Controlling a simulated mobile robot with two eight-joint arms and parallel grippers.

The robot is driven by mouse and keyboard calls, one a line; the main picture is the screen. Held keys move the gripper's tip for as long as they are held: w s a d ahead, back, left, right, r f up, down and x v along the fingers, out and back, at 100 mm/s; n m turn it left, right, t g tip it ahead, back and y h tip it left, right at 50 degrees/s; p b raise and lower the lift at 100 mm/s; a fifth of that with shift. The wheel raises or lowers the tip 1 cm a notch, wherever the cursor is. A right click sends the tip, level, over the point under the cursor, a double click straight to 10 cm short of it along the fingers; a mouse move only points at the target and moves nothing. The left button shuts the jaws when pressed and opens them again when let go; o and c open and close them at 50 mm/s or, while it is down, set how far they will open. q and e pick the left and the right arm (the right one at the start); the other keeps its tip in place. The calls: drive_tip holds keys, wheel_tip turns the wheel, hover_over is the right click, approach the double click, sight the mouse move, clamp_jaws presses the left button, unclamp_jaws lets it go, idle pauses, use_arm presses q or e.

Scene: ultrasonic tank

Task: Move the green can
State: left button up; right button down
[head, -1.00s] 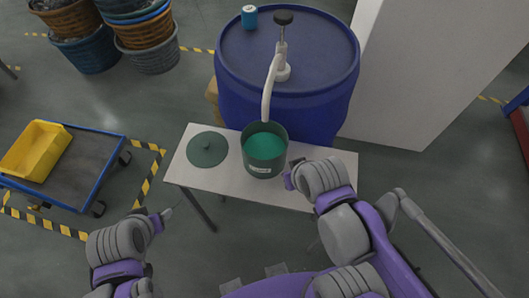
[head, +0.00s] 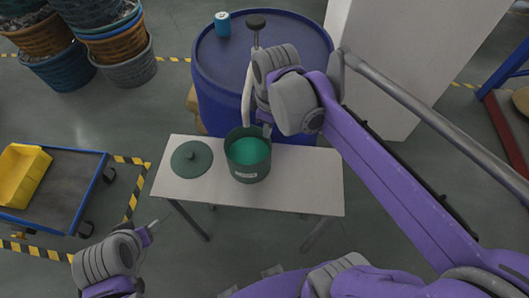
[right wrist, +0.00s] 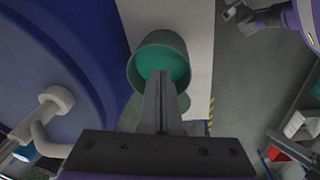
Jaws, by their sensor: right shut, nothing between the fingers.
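The green can (head: 248,160) stands upright and open on the white table (head: 310,180), with teal liquid inside. It also shows in the right wrist view (right wrist: 136,66). My right gripper (head: 267,130) is shut and empty at the can's far rim, beside the blue drum. In the right wrist view the closed fingertips (right wrist: 161,74) overlap the can's opening; whether they touch it I cannot tell. My left gripper (head: 152,226) is away from the table at lower left. Its fingers look apart in the right wrist view (right wrist: 234,12).
A round green lid (head: 191,160) lies left of the can. A blue drum (head: 215,75) with a pump and pale spout (head: 247,95) stands behind the table, a small blue can (head: 222,25) on top. A cart with a yellow bin (head: 22,176) is at left. The table's right side is clear.

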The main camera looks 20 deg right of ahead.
drive_tip(key=w+f+n, duration=0.1)
drive_tip(key=f, duration=0.5)
drive_tip(key=w+f+n+g+b, duration=0.1)
drive_tip(key=f, duration=0.5)
drive_tip(key=w+d+f+n, duration=0.1)
drive_tip(key=f, duration=0.5)
use_arm(q)
drive_tip(key=shift+s+f, duration=0.25)
drive_tip(key=shift+f, duration=0.25)
drive_tip(key=shift+s+f, duration=0.25)
drive_tip(key=shift+f, duration=0.25)
use_arm(e)
drive_tip(key=s+d+b, duration=0.1)
drive_tip(key=s+d, duration=0.2)
drive_tip(key=d, duration=0.3)
drive_tip(key=s+d+b, duration=0.1)
drive_tip(key=s+d, duration=0.3)
drive_tip(key=d, duration=0.2)
drive_tip(key=s+d+b, duration=0.1)
drive_tip(key=s+d, duration=0.3)
drive_tip(key=d, duration=0.2)
drive_tip(key=shift+s+d+b, duration=0.2)
drive_tip(key=shift+d+b, duration=0.05)
drive_tip(key=shift+b, duration=0.05)
use_arm(q)
drive_tip(key=f, duration=0.1)
drive_tip(key=s+f, duration=0.1)
drive_tip(key=f, duration=0.2)
drive_tip(key=shift+s+f, duration=0.15)
drive_tip(key=shift+s, duration=0.1)
